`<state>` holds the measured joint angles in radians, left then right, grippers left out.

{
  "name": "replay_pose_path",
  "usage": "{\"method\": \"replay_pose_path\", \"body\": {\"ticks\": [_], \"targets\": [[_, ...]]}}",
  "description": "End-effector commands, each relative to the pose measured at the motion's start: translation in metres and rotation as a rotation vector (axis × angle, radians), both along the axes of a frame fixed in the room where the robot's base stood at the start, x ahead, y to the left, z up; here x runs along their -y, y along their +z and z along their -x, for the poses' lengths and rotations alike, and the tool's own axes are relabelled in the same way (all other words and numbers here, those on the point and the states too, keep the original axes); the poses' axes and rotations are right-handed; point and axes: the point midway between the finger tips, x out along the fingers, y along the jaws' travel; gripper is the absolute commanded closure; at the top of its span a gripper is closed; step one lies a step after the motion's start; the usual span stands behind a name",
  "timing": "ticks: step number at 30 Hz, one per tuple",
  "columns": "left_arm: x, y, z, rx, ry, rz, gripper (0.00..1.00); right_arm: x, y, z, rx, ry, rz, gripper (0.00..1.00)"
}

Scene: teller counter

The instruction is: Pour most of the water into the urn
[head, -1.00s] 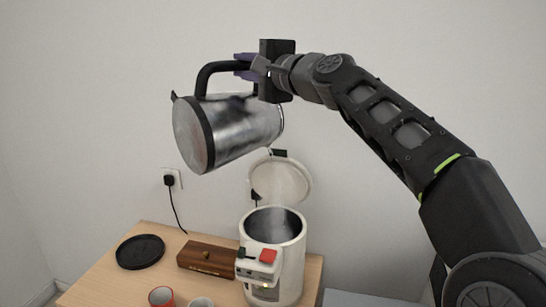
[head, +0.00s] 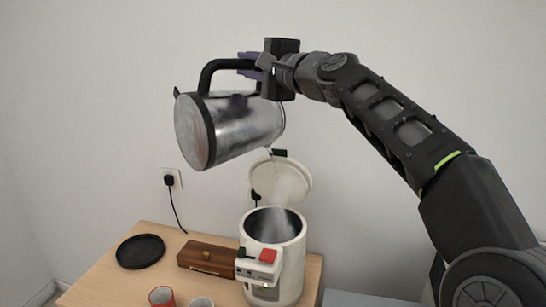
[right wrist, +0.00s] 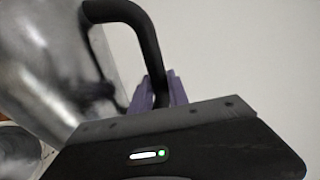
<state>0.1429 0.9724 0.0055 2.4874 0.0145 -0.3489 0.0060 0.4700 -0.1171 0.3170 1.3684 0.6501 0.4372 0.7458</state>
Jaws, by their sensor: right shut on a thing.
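A shiny metal jug (head: 245,123) with a black handle (head: 207,72) hangs tilted in the air, above and to the left of the white urn (head: 291,262). My right gripper (head: 250,64) is shut on the black handle; its purple fingers also clasp the handle in the right wrist view (right wrist: 163,88). The urn stands on the table with its round lid (head: 266,182) raised and its dark opening showing. A pale, misty streak runs from below the jug's right end down into the opening; whether it is water or steam is unclear. The water level inside the jug is hidden. My left gripper is out of view.
The wooden table (head: 110,285) holds a black round tray (head: 140,251), a wooden box (head: 207,258), a red cup (head: 161,296) and a pale cup (head: 201,302). A plug and cord (head: 170,182) hang on the wall behind. The air left of the jug is free.

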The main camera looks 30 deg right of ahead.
Motion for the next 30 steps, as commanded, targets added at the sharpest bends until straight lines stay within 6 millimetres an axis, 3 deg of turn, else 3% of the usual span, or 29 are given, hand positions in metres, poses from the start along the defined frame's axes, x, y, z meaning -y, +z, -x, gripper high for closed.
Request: {"method": "replay_pose_path", "body": {"ticks": [21, 23, 26, 30], "targets": [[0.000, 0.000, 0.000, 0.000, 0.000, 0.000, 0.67, 0.005, 0.004, 0.000, 0.004, 0.000, -0.031, 1.00], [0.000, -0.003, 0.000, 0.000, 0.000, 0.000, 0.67, -0.005, 0.001, 0.001, 0.008, 0.001, 0.011, 1.00], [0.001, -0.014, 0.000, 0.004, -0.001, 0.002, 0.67, -0.039, -0.015, 0.003, 0.024, 0.004, 0.173, 1.00], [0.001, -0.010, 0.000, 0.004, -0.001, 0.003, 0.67, -0.073, -0.023, 0.004, 0.038, 0.001, 0.311, 1.00]]}}
